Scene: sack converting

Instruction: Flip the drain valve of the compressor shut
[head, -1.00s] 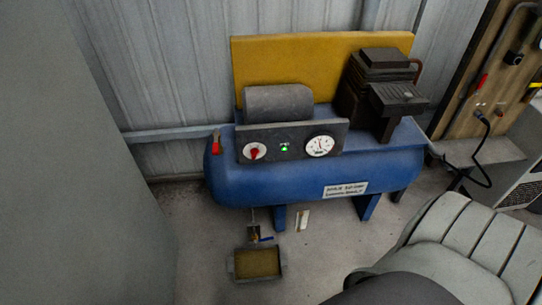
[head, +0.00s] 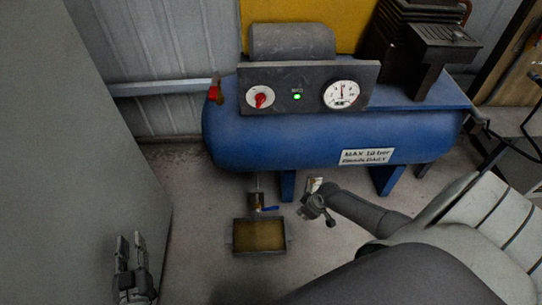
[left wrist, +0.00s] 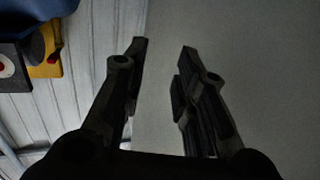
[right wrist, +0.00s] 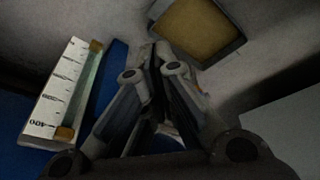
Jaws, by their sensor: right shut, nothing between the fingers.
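The blue compressor (head: 320,130) stands against the wall in the head view. Its drain valve (head: 256,203) hangs under the tank on a thin pipe, with a blue lever (head: 269,208) pointing sideways to the right. My right gripper (head: 316,207) is shut and empty, low under the tank, to the right of the lever and apart from it. In the right wrist view its fingers (right wrist: 162,55) are together; I cannot make out the valve there. My left gripper (head: 130,245) is far left of the valve, and the left wrist view shows its fingers (left wrist: 163,55) apart and empty.
A drip tray (head: 235,237) lies on the floor below the valve; it also shows in the right wrist view (right wrist: 241,38). A white scale strip (right wrist: 57,90) is beside my right fingers. Compressor legs (head: 288,184) stand near. A grey panel (head: 70,150) bounds the left.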

